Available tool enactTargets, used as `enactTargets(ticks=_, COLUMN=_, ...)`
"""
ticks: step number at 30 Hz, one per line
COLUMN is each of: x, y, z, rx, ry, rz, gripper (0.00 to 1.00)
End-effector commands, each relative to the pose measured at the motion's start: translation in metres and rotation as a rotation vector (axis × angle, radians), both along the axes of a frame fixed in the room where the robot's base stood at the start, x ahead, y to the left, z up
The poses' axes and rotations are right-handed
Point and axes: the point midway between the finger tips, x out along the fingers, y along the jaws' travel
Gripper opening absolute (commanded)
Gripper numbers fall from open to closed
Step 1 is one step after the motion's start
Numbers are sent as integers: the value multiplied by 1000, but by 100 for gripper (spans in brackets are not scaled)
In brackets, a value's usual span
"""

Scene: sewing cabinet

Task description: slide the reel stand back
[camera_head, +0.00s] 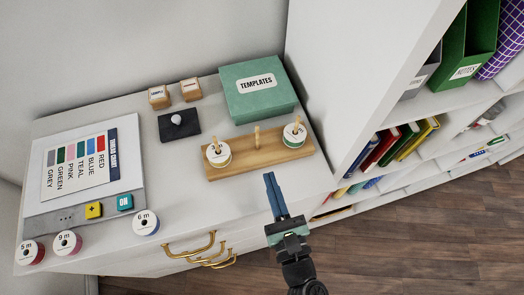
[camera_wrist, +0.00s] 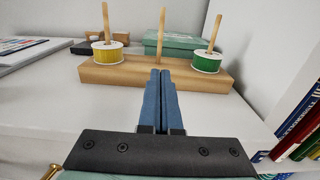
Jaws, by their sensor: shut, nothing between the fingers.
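The reel stand (camera_head: 258,158) is a long wooden block with three upright pegs on the white cabinet top. A reel with a yellow band (camera_wrist: 107,53) sits on its left peg and a reel with a green band (camera_wrist: 206,62) on its right peg. The middle peg (camera_wrist: 162,36) is bare. My gripper (camera_head: 269,175) has blue fingers, shut together and empty. In the wrist view its fingertips (camera_wrist: 160,72) point at the middle of the stand's front face. I cannot tell whether they touch it.
A green TEMPLATES box (camera_head: 258,98) stands behind the reel stand. A dark block (camera_head: 179,126) and two small wooden blocks (camera_head: 160,97) are at back left. A colour chart panel (camera_head: 85,165) and loose reels (camera_head: 146,222) are at left. A white shelf wall (camera_head: 340,80) rises at right.

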Motion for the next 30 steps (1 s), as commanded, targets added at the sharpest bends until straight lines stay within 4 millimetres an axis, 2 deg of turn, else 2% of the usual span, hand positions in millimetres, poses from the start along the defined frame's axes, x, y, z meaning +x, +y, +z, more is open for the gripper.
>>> enactTargets(ticks=3, x=26, y=9, z=3, rx=1, ry=-3, rz=3, gripper=0)
enactTargets(ticks=9, x=53, y=17, z=1, rx=0, ry=0, rz=2, gripper=0)
enactTargets(ticks=15, x=64, y=20, z=0, rx=0, ry=0, rz=0, gripper=0)
enactTargets(ticks=26, x=65, y=21, z=0, rx=0, ry=0, rz=0, gripper=0)
enactTargets(ticks=30, x=79, y=26, z=-2, rx=1, ry=-2, rz=3, gripper=0)
